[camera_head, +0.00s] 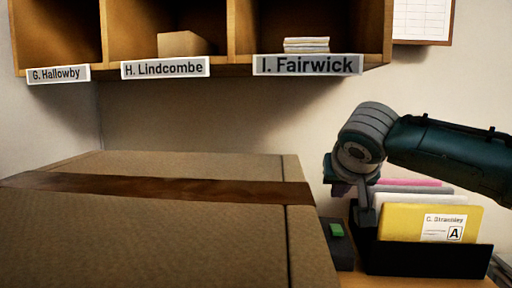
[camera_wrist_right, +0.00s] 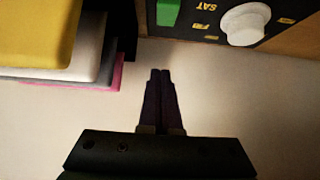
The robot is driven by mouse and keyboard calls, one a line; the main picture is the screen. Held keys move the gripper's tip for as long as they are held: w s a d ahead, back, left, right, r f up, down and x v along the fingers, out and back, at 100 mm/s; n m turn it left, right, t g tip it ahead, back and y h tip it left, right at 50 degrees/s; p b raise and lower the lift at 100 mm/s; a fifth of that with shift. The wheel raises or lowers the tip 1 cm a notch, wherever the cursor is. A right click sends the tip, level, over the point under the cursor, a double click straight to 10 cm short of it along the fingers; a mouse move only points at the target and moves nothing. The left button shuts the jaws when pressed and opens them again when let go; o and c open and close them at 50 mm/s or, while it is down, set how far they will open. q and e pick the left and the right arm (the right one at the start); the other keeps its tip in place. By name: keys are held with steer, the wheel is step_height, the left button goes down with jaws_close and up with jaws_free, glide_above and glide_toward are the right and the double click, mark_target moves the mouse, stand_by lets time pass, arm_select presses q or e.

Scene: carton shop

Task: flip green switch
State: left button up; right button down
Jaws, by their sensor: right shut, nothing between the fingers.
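The green switch (camera_head: 337,230) is on a dark control box (camera_head: 338,255) between the large carton and the file holder. In the right wrist view the green switch (camera_wrist_right: 168,12) shows at the top edge, partly cut off, on the dark panel (camera_wrist_right: 205,20). A white round knob (camera_wrist_right: 245,24) with day labels sits beside it. My right gripper (camera_head: 367,217) points down over the left end of the file holder, right of the switch. In the wrist view its fingertips (camera_wrist_right: 160,72) are together and empty, apart from the switch. My left gripper is out of view.
A large taped carton (camera_head: 150,235) fills the left and middle. A black file holder (camera_head: 425,259) with yellow, white and pink folders stands close right of the box. Labelled wooden shelves (camera_head: 240,69) hang above. Bare wall lies between.

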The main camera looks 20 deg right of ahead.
steer(key=w+r+p+v, duration=0.1)
steer(key=v, duration=0.8)
steer(key=shift+d+r, duration=0.25)
steer(key=shift+r, duration=0.15)
steer(key=shift+s, duration=0.1)
steer(key=s+a+f+n+g+y+p, duration=0.2)
steer(key=s+a+f+n+y+p, duration=0.3)
steer(key=s+a, duration=0.55)
steer(key=s+a+n+g+p, duration=0.3)
steer(key=s+p, duration=0.4)
steer(key=s, duration=1.1)
step_height(320, 180, up, 38)
steer(key=s+d+p, duration=0.2)
steer(key=p, duration=3.5)
steer(key=shift+s+f+p, duration=0.2)
steer(key=shift+f+p, duration=0.05)
steer(key=shift+p, duration=0.1)
